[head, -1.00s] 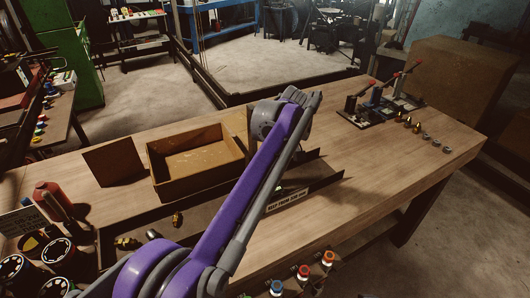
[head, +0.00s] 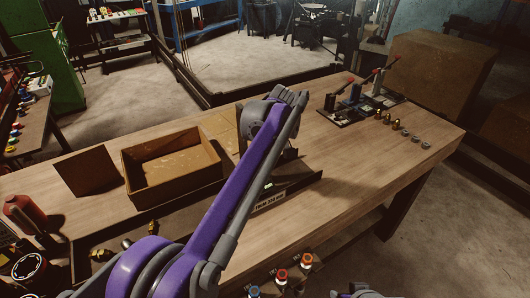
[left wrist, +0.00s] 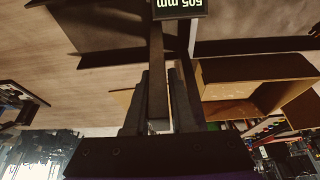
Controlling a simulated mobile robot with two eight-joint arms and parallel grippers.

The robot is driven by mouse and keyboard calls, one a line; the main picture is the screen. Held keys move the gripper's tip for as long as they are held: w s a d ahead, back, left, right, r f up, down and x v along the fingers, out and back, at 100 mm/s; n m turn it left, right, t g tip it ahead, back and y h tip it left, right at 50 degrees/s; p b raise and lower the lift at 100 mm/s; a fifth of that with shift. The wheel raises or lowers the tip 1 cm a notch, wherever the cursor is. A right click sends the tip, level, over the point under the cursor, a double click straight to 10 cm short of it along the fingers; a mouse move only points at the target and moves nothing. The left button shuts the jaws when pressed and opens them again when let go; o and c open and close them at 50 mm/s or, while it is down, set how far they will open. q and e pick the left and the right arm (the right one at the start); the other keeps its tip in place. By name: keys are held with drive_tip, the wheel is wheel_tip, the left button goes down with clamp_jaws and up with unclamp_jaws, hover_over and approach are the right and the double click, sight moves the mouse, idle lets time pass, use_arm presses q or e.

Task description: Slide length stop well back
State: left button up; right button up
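In the left wrist view, a dark upright bar (left wrist: 158,75) runs down from a small dark display (left wrist: 180,9) that reads 505 mm upside down. I take the bar and display to be the length stop. My left gripper (left wrist: 159,90) has one dark finger on each side of the bar, with little or no room between. I cannot tell whether both fingers press on it. In the head view, my purple left arm reaches over the long dark trough (head: 290,190) and hides its gripper and most of the stop.
An open cardboard box (head: 172,170) stands behind the trough on the wooden bench (head: 330,210). A hand-lever fixture (head: 365,98) and several brass and steel fittings (head: 397,125) sit at the far right. Bench top between trough and fittings is clear.

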use_arm(q)
drive_tip(key=o, duration=0.3)
drive_tip(key=shift+o, duration=0.2)
drive_tip(key=p+v, duration=0.1)
drive_tip(key=v, duration=1)
use_arm(e)
drive_tip(key=shift+w+r, duration=0.25)
drive_tip(key=shift+r, duration=0.2)
drive_tip(key=shift+w+r, duration=0.2)
drive_tip(key=shift+r, duration=0.25)
